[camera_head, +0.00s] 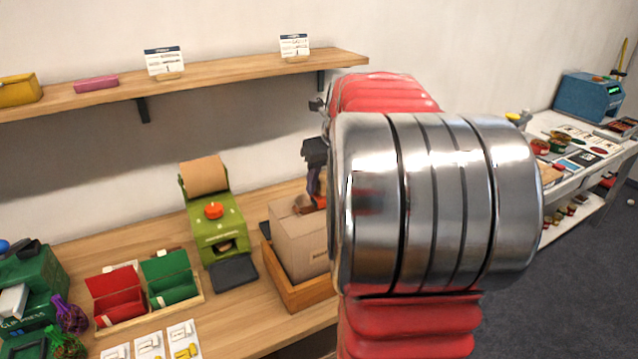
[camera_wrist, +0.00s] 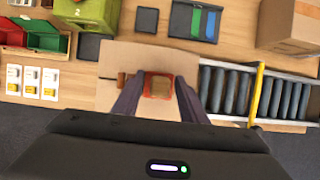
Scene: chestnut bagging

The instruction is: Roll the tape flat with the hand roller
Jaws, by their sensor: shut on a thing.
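A brown carton (camera_head: 294,240) stands in a wooden tray (camera_head: 290,290) on the bench. The carton's top (camera_wrist: 115,61) also shows in the wrist view. My gripper (camera_wrist: 158,84) is shut on the hand roller (camera_wrist: 159,73), an orange-red frame with a tan middle, over the middle of the carton top. In the head view my gripper (camera_head: 315,165) and the orange of the roller (camera_head: 305,204) show at the carton's top, partly behind my arm. A small brown strip (camera_wrist: 122,83), perhaps tape, shows at the carton's left edge. Whether the roller touches the carton is unclear.
A green machine (camera_head: 219,232) with a brown roll stands left of the carton. Red and green bins (camera_head: 118,293) stand further left. In the wrist view, a roller conveyor (camera_wrist: 230,92) with a yellow bar lies right of the carton and another box (camera_wrist: 289,25) behind it.

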